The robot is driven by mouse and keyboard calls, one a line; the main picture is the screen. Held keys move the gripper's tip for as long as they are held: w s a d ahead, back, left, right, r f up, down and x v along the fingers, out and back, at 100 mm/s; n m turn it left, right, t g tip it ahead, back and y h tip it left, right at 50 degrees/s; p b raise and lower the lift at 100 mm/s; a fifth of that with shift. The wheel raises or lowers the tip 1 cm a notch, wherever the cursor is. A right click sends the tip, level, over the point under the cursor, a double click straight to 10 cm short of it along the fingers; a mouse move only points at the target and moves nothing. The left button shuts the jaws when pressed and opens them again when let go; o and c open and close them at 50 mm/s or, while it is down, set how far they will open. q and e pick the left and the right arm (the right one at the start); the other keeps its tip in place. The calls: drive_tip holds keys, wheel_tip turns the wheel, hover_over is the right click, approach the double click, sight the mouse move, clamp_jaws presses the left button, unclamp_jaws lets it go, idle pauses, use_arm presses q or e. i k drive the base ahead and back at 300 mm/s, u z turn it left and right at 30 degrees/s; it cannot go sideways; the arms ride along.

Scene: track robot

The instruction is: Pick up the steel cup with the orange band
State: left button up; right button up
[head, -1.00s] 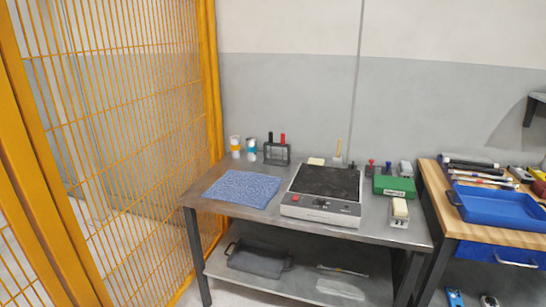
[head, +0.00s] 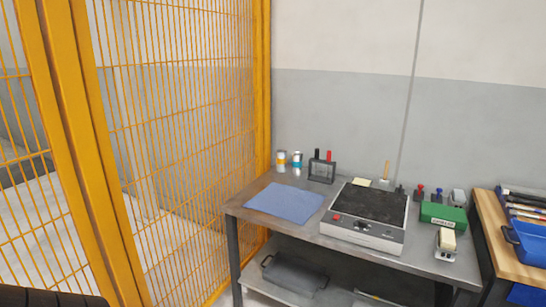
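The steel cup with the orange band (head: 281,158) stands upright at the back left of the steel table (head: 262,219), close to the yellow mesh fence. A similar cup with a blue band (head: 297,160) stands just to its right. Neither of my grippers shows in the head view.
A blue cloth (head: 284,203) lies in front of the cups. A dark marker holder (head: 321,170), a hot plate (head: 366,215) and a green box (head: 443,215) stand to the right. The yellow fence (head: 185,130) borders the table's left side.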

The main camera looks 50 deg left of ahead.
sight(282, 155)
drive_tip(key=u, duration=0.8)
drive_tip(key=i, duration=1.6)
drive_tip(key=u, duration=1.4)
